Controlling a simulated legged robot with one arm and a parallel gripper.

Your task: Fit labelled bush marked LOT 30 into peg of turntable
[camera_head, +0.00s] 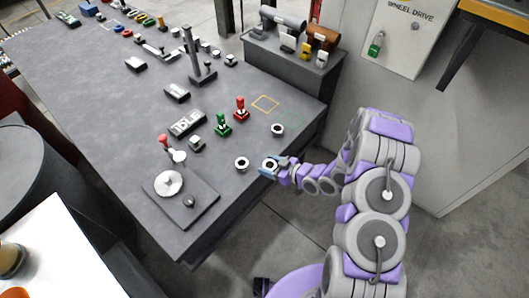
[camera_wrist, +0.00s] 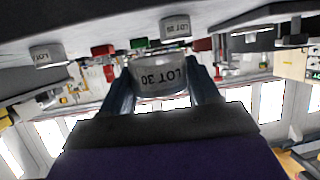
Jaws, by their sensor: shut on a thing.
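My gripper (camera_head: 276,169) is at the table's right front edge, shut on a pale ring-shaped bush (camera_head: 270,162) with a dark hole. In the wrist view, my two dark fingers (camera_wrist: 162,85) clasp this bush (camera_wrist: 160,76) from both sides, and its label reads LOT 30. Whether it touches the table is unclear. The turntable (camera_head: 168,183) is a pale round disc on a dark square base at the table's near left end, left of my gripper. Its peg is too small to make out clearly.
Two similar bushes stand nearby, one just left (camera_head: 241,164) of my gripper and one behind (camera_head: 277,130) it. Red (camera_head: 241,109) and green (camera_head: 223,124) pieces stand farther back. A red-knobbed lever (camera_head: 164,141) rises behind the turntable. Bare table lies between the left bush and the turntable.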

